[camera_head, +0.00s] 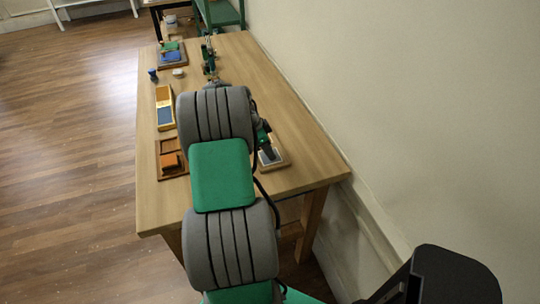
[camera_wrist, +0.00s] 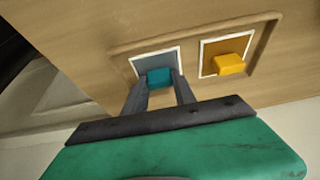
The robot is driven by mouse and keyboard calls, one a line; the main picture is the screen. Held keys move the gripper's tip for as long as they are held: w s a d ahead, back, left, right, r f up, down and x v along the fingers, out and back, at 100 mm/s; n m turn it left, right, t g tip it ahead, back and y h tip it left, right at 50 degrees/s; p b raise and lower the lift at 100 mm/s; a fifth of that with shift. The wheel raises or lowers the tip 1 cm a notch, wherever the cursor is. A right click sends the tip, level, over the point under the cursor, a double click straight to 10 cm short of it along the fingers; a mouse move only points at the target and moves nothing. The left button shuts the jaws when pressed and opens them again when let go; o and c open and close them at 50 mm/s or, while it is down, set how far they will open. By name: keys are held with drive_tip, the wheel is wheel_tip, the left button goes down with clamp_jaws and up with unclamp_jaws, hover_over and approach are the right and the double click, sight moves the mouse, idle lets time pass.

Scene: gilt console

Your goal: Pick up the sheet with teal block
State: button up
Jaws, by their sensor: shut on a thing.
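The sheet with teal block is a grey-blue panel (camera_wrist: 146,62) with a white border, and its teal block (camera_wrist: 160,76) stands up as a knob. In the wrist view my gripper (camera_wrist: 160,84) has one finger on each side of the teal block and is shut on it. The sheet appears to lie in the left part of a wooden tray (camera_wrist: 190,31); I cannot tell whether it is lifted. In the head view my gripper (camera_head: 266,150) is over the near right part of the table, and my arm hides much of this spot.
In the same tray, a brown sheet (camera_wrist: 212,48) with a yellow block (camera_wrist: 230,64) lies to the right. The wall runs close on the right.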

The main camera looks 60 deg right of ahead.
clamp_jaws()
drive_tip(key=shift+r+b, duration=0.3)
drive_tip(key=shift+r, duration=0.2)
drive_tip(key=w+a+r, duration=0.7)
drive_tip(key=w+r, duration=0.5)
drive_tip(key=shift+a, duration=0.2)
drive_tip(key=o, duration=0.6)
unclamp_jaws()
clamp_jaws()
